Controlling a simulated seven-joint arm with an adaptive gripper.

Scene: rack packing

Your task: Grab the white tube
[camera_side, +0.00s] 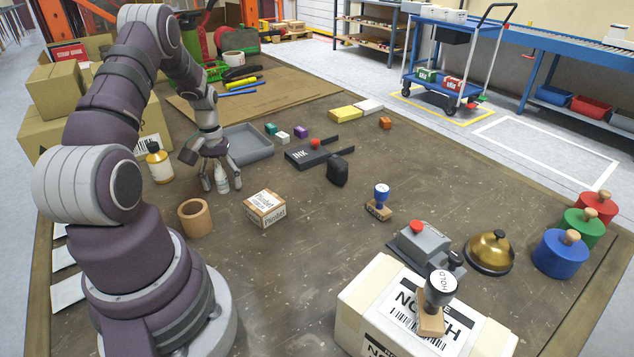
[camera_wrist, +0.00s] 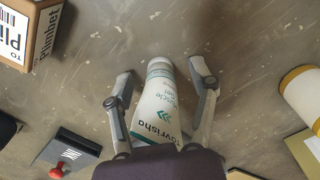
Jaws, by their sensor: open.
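The white tube (camera_wrist: 158,105) has green and teal print and stands between my gripper's two fingers in the wrist view. My gripper (camera_wrist: 160,88) is open, with a finger on each side of the tube; gaps show between the tube and the fingertips. In the side view my gripper (camera_side: 222,184) is low over the table, pointing down, and a small part of the white tube (camera_side: 221,177) shows between its fingers. The rest of the tube is hidden by the fingers there.
A grey tray (camera_side: 246,146) and a black ink pad (camera_side: 308,155) lie behind. Bare table lies right of the box.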

